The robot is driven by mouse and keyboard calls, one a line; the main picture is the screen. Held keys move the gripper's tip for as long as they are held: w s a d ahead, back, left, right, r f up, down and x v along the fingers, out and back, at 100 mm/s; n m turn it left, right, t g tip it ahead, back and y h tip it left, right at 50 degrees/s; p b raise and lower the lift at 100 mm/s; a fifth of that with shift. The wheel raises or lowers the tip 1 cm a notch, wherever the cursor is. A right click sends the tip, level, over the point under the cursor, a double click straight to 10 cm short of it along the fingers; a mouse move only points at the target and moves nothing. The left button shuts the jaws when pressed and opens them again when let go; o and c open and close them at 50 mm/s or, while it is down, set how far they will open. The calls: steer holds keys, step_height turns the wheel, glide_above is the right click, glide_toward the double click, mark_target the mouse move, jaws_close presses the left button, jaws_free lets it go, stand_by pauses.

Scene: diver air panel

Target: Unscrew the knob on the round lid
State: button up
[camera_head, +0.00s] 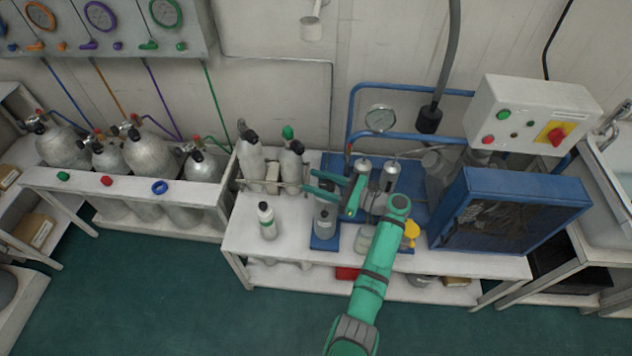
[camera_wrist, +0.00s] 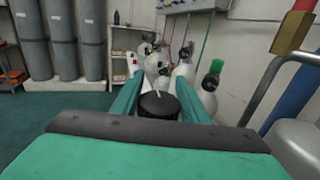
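A dark round knob or cap (camera_wrist: 158,104) with a pale mark on top shows between my fingers in the wrist view. In the head view, a grey canister (camera_head: 325,221) stands on a blue base just below my fingers; its top is partly hidden. My green gripper (camera_head: 312,182) reaches left over it, with its two fingers spread apart. The fingers also show in the wrist view (camera_wrist: 159,82), one on each side of the dark knob. I cannot tell whether they touch it. The round lid beneath is hidden by my gripper.
A blue-framed box (camera_head: 510,212) and a control box (camera_head: 530,117) are on the right. A pressure gauge (camera_head: 380,118) and blue pipes are behind.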

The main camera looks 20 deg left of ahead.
steer(key=o, duration=0.4)
steer(key=shift+d, duration=0.15)
steer(key=d, duration=1)
steer(key=shift+d, duration=0.3)
